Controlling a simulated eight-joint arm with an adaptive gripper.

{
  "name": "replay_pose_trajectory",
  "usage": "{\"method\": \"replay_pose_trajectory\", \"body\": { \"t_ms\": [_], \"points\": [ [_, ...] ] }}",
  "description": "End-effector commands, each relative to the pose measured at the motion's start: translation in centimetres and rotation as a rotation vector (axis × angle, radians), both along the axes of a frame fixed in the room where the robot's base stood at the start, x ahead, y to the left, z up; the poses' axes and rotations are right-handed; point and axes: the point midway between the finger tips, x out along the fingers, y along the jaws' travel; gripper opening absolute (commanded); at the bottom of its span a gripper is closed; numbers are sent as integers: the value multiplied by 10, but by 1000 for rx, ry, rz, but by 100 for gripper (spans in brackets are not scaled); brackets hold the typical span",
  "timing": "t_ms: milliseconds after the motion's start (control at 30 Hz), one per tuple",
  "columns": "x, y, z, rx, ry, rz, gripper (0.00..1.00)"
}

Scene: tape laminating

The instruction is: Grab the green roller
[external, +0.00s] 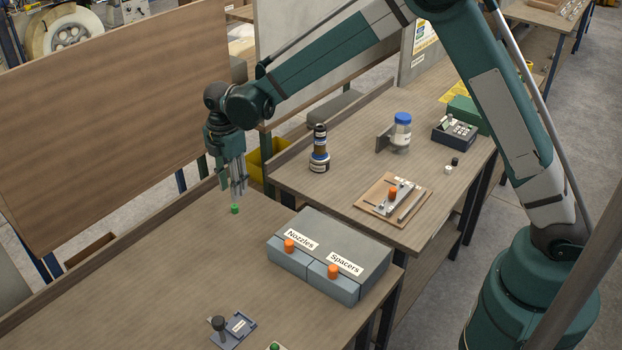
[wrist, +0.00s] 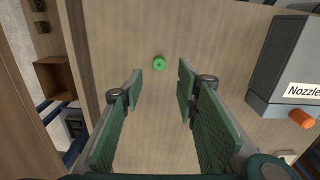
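The green roller (external: 235,210) is a small green cylinder on the wooden tabletop, below my gripper (external: 238,190) in the external view. In the wrist view the green roller (wrist: 159,63) lies ahead of the fingers, near the top centre, with a darker hole at its centre. My gripper (wrist: 160,82) is open, with its two green padded fingers spread apart and nothing between them. The fingertips are apart from the roller. The exact height of the gripper above the table is hard to tell.
A grey drawer box (external: 330,255) labelled Nozzles and Spacers, with orange knobs, stands right of the roller; it also shows in the wrist view (wrist: 285,70). A dark fixture (external: 232,329) sits at the front. A tall brown panel (external: 110,120) stands behind. The tabletop around the roller is clear.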

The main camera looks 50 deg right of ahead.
Motion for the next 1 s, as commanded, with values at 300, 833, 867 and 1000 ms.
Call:
{"method": "replay_pose_trajectory", "body": {
  "t_ms": [300,833,867,1000],
  "points": [
    [0,0,-21,0,0,-1,32],
    [1,-1,-30,0,0,-1,32],
    [1,-1,-33,0,0,-1,32],
    [1,-3,-46,0,0,-1,32]
  ]
}}
